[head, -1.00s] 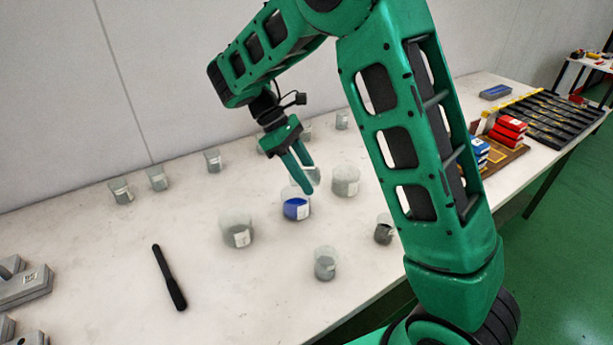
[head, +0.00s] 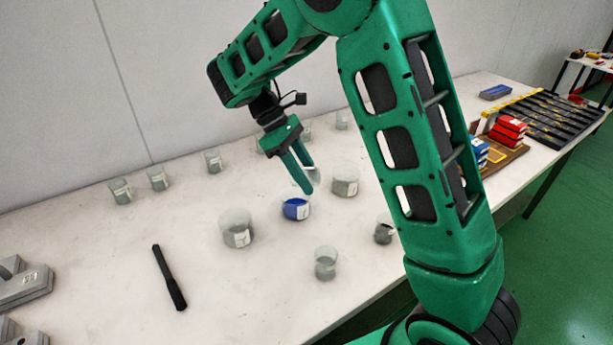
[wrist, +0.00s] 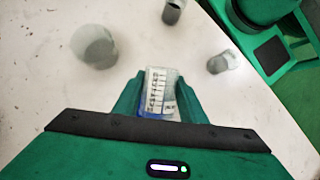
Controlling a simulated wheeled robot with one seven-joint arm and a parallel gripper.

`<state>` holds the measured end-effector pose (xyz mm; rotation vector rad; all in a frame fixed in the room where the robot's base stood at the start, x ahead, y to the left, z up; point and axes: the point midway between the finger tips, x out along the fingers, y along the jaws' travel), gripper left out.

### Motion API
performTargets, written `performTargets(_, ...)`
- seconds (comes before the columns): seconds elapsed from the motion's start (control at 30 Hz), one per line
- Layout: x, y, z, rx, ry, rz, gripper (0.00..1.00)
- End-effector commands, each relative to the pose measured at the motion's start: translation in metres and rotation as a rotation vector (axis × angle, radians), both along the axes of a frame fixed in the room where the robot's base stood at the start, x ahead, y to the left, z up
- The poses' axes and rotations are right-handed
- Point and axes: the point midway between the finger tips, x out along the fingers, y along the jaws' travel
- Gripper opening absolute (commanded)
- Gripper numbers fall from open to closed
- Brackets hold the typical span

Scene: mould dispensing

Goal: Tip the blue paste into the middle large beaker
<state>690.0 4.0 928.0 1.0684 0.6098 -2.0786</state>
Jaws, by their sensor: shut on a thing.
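My gripper (head: 305,190) points down over the middle of the table. In the wrist view its fingers are shut on a small clear beaker (wrist: 157,90) with a graduated label, which stands upright in that view. A bluish tint shows at its lower edge; I cannot tell whether it is inside or behind the glass. The left large beaker (head: 237,229) and the right large beaker (head: 345,181) hold greyish contents.
Small beakers stand in front, one grey (head: 325,263) and one dark (head: 383,230). Several more line the back, such as one at far left (head: 120,191). A black tool (head: 169,277) lies at left, near grey blocks (head: 22,285). Red boxes (head: 508,131) are at right.

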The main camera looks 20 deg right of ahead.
Motion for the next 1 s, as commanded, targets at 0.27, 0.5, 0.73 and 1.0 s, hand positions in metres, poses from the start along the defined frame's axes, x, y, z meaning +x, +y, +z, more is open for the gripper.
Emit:
performTargets(0.27,0.000,0.000,0.000,0.000,0.000,0.000,0.15)
performTargets(0.5,0.000,0.000,0.007,-0.001,-0.001,0.000,0.15)
performTargets(0.73,0.000,0.000,0.017,-0.001,-0.001,0.000,0.15)
performTargets(1.0,0.000,0.000,0.028,-0.001,0.000,0.001,0.15)
